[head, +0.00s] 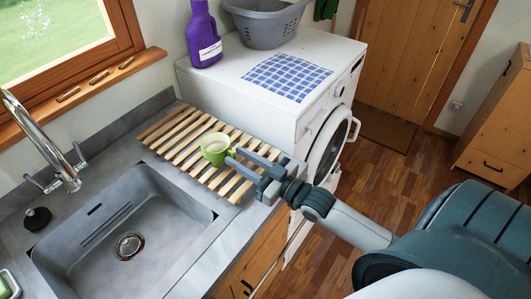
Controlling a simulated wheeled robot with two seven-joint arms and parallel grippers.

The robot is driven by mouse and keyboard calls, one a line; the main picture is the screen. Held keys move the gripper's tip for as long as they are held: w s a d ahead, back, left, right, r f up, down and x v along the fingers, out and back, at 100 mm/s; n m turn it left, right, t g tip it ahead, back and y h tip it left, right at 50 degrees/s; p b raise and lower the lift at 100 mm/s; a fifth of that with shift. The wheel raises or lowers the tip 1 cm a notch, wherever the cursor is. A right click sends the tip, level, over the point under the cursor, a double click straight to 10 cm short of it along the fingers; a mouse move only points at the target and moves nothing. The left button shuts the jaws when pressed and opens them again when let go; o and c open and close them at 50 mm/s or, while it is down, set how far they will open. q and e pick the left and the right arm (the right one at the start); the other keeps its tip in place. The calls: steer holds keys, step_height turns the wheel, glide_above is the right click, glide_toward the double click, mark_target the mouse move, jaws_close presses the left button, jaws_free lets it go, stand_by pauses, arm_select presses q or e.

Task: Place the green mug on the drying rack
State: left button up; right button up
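The rack lies flat on the grey counter between the sink and the washing machine. My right gripper (234,155) reaches in from the right, just beside the mug. Its two fingers are spread apart and point at the mug's right side. I cannot tell whether a fingertip touches the mug; its handle is not clearly visible. My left gripper is not in view.
The sink (85,253) with its tap (42,140) is at the left. A white washing machine (335,60) stands behind the rack, bearing a purple bottle (203,35), a grey basket (264,25) and a blue checked cloth (287,77). Bare slats lie left of the mug.

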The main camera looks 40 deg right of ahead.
steer(key=b+v, duration=0.3)
steer(key=v, duration=0.7)
steer(key=shift+s+f, duration=0.1)
steer(key=shift+s+d, duration=0.25)
steer(key=shift+s, duration=0.3)
stand_by(2.5)
